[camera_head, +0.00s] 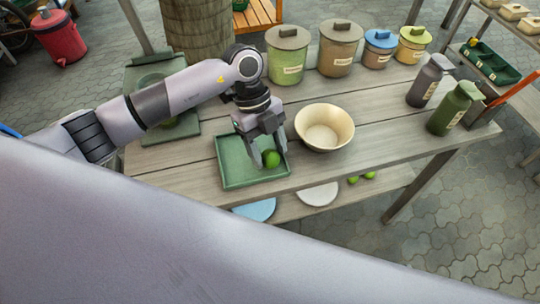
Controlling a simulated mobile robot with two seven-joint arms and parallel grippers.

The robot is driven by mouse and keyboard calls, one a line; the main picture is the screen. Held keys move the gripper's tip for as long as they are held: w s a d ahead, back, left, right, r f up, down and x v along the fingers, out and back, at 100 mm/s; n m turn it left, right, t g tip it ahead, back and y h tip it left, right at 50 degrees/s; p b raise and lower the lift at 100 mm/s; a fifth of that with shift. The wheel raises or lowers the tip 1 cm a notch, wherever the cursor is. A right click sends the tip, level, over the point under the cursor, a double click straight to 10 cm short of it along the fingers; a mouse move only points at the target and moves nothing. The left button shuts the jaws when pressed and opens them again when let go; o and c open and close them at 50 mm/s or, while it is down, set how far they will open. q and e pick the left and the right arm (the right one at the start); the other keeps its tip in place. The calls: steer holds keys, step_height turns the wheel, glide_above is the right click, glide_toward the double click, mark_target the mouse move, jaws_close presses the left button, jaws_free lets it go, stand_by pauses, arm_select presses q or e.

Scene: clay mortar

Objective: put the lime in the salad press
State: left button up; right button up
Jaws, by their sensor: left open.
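A green lime (271,158) lies in a shallow green tray (231,184) on the wooden table. My left gripper (265,160) points down over the tray, open, with its fingers close around the lime; I cannot tell whether they touch it. A green stand with a flat base (172,135) and an upright post is at the left of the table and looks like the salad press. My left arm hides its middle. A rounded green part shows just above its base. My right gripper is not in view.
A cream bowl (325,128) stands right of the tray. Several lidded canisters (288,56) line the back edge. Two bottles (455,108) stand at the right end. Plates and green fruit sit on a lower shelf.

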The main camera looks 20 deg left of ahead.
arm_select(q)
steer(key=shift+s+d+f, duration=0.1)
steer(key=shift+d+f, duration=0.05)
steer(key=shift+f, duration=0.3)
steer(key=c, duration=0.9)
steer(key=shift+r, duration=0.15)
